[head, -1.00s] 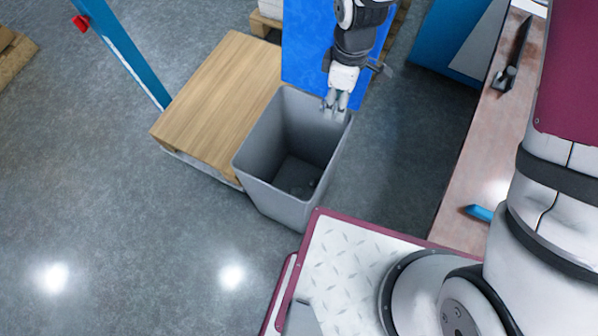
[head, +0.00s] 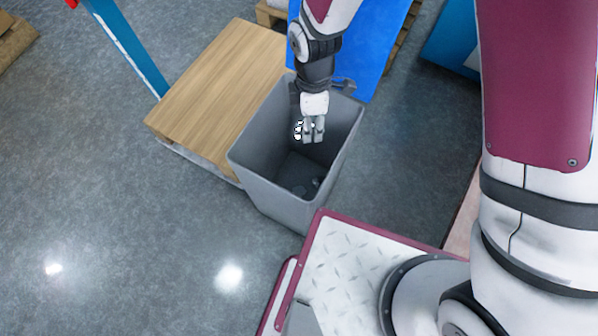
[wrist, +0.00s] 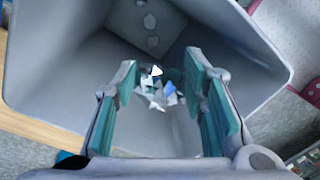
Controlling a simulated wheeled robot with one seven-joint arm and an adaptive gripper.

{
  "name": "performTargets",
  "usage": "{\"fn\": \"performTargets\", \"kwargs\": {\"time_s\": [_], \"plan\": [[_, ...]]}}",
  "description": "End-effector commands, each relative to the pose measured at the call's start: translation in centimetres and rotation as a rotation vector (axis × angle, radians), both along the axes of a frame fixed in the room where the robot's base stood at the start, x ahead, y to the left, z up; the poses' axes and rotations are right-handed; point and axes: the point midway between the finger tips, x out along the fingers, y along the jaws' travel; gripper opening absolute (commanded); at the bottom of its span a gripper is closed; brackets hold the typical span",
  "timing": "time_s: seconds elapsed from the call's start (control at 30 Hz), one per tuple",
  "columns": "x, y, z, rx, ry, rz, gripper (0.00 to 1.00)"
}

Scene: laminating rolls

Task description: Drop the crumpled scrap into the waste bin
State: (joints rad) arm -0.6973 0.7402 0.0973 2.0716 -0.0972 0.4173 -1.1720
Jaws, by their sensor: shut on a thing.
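The waste bin (head: 262,190) is a grey, open-topped, tapered box on the floor in the middle of the head view. Its inside walls (wrist: 235,55) fill much of the wrist view. My gripper (head: 312,134) points down over the bin's opening, inside its outline. The crumpled scrap (wrist: 158,90), white with bluish and grey facets, shows between the teal-padded fingers in the wrist view, and my gripper is shut on it. In the head view a small white part of the scrap (head: 298,130) shows left of the fingers. The fingers hide the rest.
A low wooden-topped pallet stack (head: 215,85) stands against the bin's left side. A blue panel (head: 365,50) stands behind the bin. A few small grey pieces (wrist: 150,22) lie on the bin's bottom. Open floor (head: 90,190) lies to the left.

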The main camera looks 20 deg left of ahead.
Motion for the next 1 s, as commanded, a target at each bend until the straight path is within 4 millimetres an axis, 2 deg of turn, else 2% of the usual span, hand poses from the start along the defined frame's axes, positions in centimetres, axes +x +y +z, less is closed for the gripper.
{"fn": "performTargets", "kwargs": {"time_s": [0.1, 0.37, 0.4, 0.47, 0.83, 1.0], "plan": [[0.0, 0.0, -0.8, 0.0, 0.0, 0.0, 0.28], [0.0, 0.0, -0.8, 0.0, -0.001, -0.001, 0.28], [0.0, 0.0, -0.8, 0.0, 0.0, -0.001, 0.47], [0.0, 0.0, -0.8, 0.0, 0.0, -0.001, 0.61], [0.0, 0.0, -0.5, 0.001, -0.001, -0.002, 0.62], [0.3, 0.1, 1.5, 0.003, -0.003, -0.003, 0.62]]}}
